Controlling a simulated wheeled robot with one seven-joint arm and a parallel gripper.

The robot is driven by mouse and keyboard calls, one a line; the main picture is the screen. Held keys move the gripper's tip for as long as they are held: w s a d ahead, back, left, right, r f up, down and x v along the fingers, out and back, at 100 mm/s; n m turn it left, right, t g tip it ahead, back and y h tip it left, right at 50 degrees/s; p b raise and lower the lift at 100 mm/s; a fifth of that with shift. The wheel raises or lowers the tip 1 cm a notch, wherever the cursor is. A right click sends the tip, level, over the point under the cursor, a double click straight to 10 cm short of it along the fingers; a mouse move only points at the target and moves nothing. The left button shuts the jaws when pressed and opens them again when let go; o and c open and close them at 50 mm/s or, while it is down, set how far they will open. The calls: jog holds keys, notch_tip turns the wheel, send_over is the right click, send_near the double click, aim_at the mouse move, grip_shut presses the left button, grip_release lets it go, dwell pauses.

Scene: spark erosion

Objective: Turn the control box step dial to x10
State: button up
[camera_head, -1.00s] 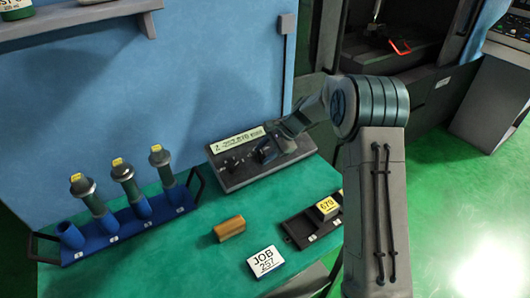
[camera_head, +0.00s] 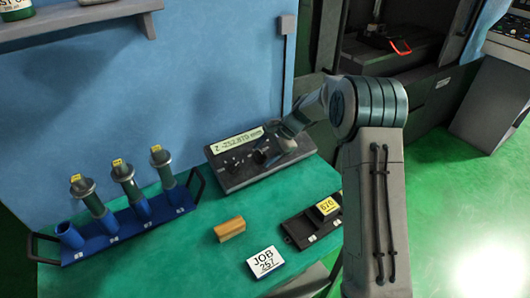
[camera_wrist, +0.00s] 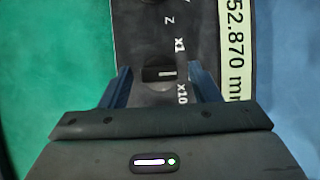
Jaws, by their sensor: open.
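The control box (camera_head: 240,165) is a dark sloped panel at the back of the green bench. Its display (camera_head: 238,141) reads about Z -252.870 mm. In the wrist view the step dial (camera_wrist: 160,74) is a dark round knob with a short white mark, beside the printed labels x1 and x10. The mark lies sideways and seems to point between the two labels. My gripper (camera_wrist: 161,80) is open, with one blue finger on each side of the dial. I cannot tell whether the fingers touch it. In the head view my gripper (camera_head: 262,156) hides part of the panel.
Another knob (camera_wrist: 160,3) is partly visible beyond the dial. A blue rack (camera_head: 120,232) with several holders stands left on the bench. A wooden block (camera_head: 229,229), a JOB 257 card (camera_head: 265,262) and a black tray (camera_head: 300,235) lie in front of the box.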

jog(key=b+v, duration=0.1)
jog(key=v, duration=1.2)
jog(key=shift+d+r+b, duration=0.2)
jog(key=shift+r+b, duration=0.15)
jog(key=s+d+n+t+h, duration=0.1)
jog(key=s+d+n+h, duration=0.1)
jog(key=s, duration=0.9)
jog(key=s+d+r+n+t+h, duration=0.1)
jog(key=s+d+n, duration=0.3)
jog(key=s, duration=0.8)
jog(key=s+d+n+h, duration=0.3)
jog(key=s+n+h, duration=0.1)
jog(key=s, duration=0.7)
jog(key=shift+s+d+r+t, duration=0.2)
jog(key=shift+s+r+t, duration=0.1)
jog(key=shift+s+t, duration=0.1)
